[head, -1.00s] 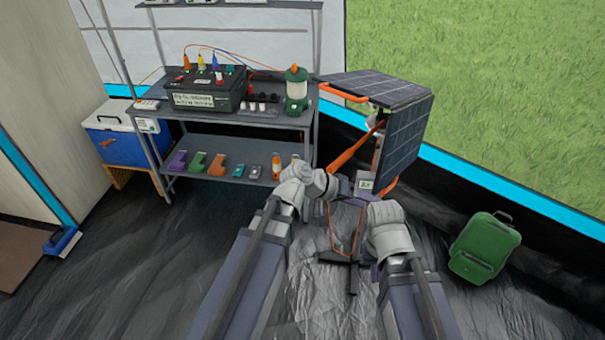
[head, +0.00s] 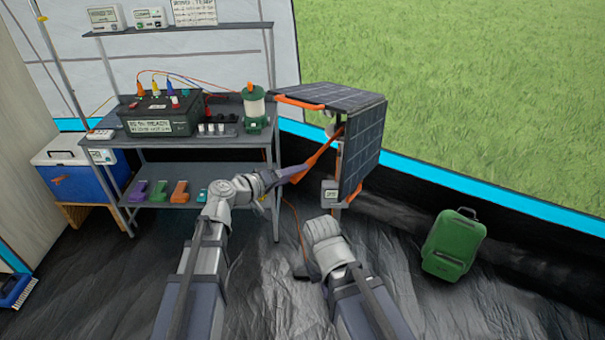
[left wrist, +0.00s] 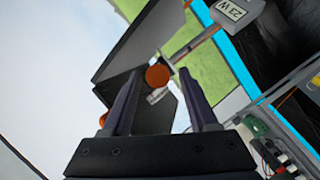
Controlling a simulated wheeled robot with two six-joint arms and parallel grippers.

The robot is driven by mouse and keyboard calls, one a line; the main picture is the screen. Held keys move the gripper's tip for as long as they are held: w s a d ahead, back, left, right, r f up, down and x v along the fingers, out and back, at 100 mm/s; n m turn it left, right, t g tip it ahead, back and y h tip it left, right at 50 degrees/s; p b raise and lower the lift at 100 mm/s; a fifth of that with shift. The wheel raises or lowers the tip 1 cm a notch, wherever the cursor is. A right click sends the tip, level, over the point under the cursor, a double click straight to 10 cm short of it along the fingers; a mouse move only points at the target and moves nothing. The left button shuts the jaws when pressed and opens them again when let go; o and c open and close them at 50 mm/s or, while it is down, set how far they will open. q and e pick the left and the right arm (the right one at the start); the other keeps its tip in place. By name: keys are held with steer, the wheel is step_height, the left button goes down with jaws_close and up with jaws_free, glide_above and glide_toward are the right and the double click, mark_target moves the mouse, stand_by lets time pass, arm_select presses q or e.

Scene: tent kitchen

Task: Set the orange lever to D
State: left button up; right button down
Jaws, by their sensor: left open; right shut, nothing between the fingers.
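The orange lever (head: 322,155) slants down to the left from the solar panel (head: 362,150) in the head view. My left gripper (head: 296,174) is at its lower end. In the left wrist view, the lever's round orange end (left wrist: 157,75) shows between the tips of my open left gripper (left wrist: 160,85), with a gap on each side. I cannot tell how deep it sits between the fingers. My right gripper (head: 314,268) is low, in front of the panel stand, shut and mostly hidden by its wrist. No letter D can be made out.
A small display box (head: 330,190) hangs under the panel; it reads 23 W in the left wrist view (left wrist: 235,10). A shelf unit (head: 190,140) with a black battery box (head: 160,115) and green lantern (head: 255,108) stands left.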

arm_select(q)
steer(key=shift+x, duration=1.75)
steer(key=shift+c, duration=0.3)
jaws_close()
